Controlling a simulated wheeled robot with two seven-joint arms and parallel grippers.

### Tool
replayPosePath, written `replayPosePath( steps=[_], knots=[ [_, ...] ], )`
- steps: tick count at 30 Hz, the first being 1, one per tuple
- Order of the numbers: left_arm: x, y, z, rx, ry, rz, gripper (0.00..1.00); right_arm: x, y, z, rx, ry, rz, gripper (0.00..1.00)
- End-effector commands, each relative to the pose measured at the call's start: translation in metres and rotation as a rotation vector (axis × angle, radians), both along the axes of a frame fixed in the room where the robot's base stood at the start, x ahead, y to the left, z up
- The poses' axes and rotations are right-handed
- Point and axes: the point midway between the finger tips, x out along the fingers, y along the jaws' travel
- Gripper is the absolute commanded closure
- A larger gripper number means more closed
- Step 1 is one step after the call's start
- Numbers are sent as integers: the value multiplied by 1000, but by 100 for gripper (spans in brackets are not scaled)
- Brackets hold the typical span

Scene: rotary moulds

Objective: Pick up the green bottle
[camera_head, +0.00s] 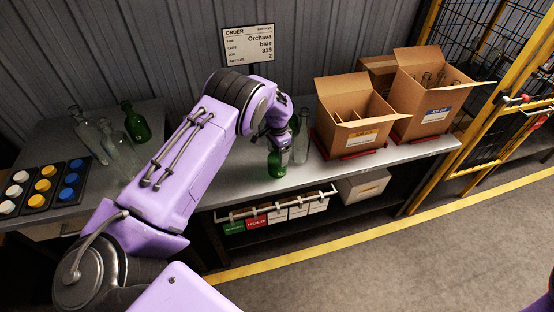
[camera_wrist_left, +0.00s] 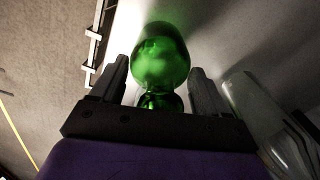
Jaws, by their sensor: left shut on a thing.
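A green bottle (camera_head: 277,164) is near the front edge of the grey table, below my left gripper (camera_head: 279,138). In the left wrist view the same green bottle (camera_wrist_left: 160,55) is between the two dark fingers of my left gripper (camera_wrist_left: 160,88), which is shut on it. I cannot tell whether its base touches the table. Another green bottle (camera_head: 293,123) shows partly behind the gripper, and one more green bottle (camera_head: 136,123) stands at the left. My right gripper is out of view.
A clear bottle (camera_head: 303,142) stands close to the right of my gripper; more clear bottles (camera_head: 91,137) stand at the left. A dark tray (camera_head: 38,200) holds white, yellow and blue caps. Open cardboard boxes (camera_head: 345,135) stand at the right.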

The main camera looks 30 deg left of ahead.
Motion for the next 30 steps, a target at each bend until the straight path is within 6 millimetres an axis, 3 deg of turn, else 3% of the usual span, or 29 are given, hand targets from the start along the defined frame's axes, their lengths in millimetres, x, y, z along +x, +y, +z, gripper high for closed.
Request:
replayPosePath(
  steps=[1, 2, 8, 15, 22, 30],
  knots=[
    [0, -1, 0, -1, 0, 0, 91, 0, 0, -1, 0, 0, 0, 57],
    [0, -1, 2, -1, 0, 0, 100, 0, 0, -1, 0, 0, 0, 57],
    [1, -1, 29, -1, -3, 0, 100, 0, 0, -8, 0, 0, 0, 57],
    [-24, -49, 92, 0, -4, -4, 100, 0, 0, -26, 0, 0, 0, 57],
    [-52, -104, 117, 1, 0, -3, 100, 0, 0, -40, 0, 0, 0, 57],
    [-62, -126, 130, 0, 0, 1, 100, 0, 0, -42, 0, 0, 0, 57]
  ],
)
